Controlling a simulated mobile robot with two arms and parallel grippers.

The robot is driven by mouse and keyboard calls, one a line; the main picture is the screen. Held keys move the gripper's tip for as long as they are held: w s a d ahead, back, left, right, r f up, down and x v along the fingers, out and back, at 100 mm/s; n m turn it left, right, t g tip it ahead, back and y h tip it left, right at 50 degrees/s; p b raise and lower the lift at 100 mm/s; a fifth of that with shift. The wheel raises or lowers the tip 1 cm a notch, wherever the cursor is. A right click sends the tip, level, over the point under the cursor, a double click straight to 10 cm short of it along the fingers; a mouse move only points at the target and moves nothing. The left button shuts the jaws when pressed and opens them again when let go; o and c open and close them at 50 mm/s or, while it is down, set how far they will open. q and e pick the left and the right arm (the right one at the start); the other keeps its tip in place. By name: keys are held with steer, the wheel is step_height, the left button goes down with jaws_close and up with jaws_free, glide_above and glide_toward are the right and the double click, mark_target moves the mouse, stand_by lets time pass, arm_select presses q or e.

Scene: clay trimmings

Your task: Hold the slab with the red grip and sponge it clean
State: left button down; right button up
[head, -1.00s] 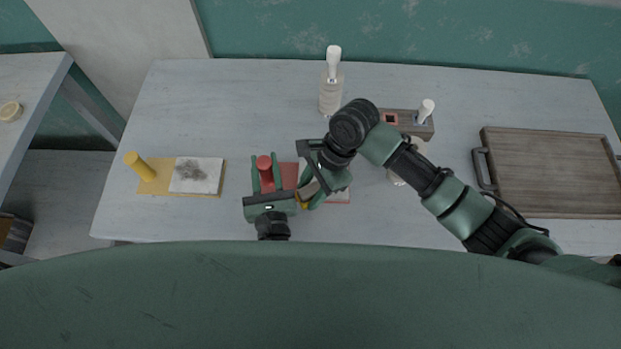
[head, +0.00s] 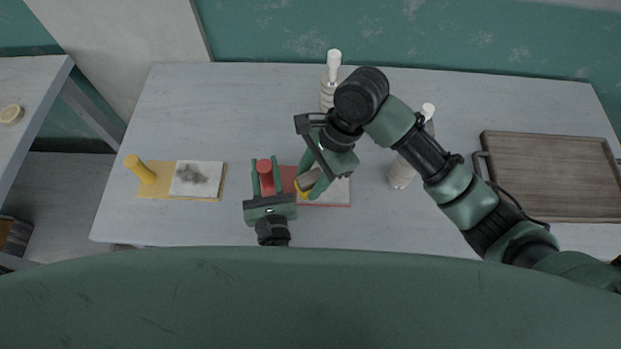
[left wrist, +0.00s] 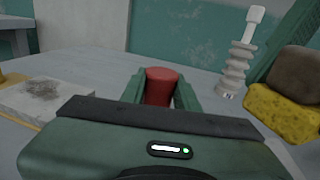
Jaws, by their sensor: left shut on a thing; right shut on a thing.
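The red grip (head: 264,166) stands upright on the left end of a red board, and my left gripper (head: 266,182) is shut on it. It also shows between the fingers in the left wrist view (left wrist: 161,86). The red board (head: 288,176) carries a pale slab (head: 336,190) on its right part. My right gripper (head: 312,186) is shut on a sponge with a yellow layer and a brown-grey layer (left wrist: 282,108). The sponge is at the slab's left end; I cannot tell whether it touches. The slab's visible part looks clean; its left part is hidden by my right gripper.
A yellow grip (head: 140,168) stands on a yellow board with a dark-smudged slab (head: 196,178) at left. A pale ribbed bottle (head: 329,92) stands behind my right arm, another pale bottle (head: 401,175) right of it. A wooden tray (head: 550,211) lies at right.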

stand_by(0.4)
arm_select(q)
steer(key=c, duration=1)
jaws_free()
steer(key=v, duration=1.2)
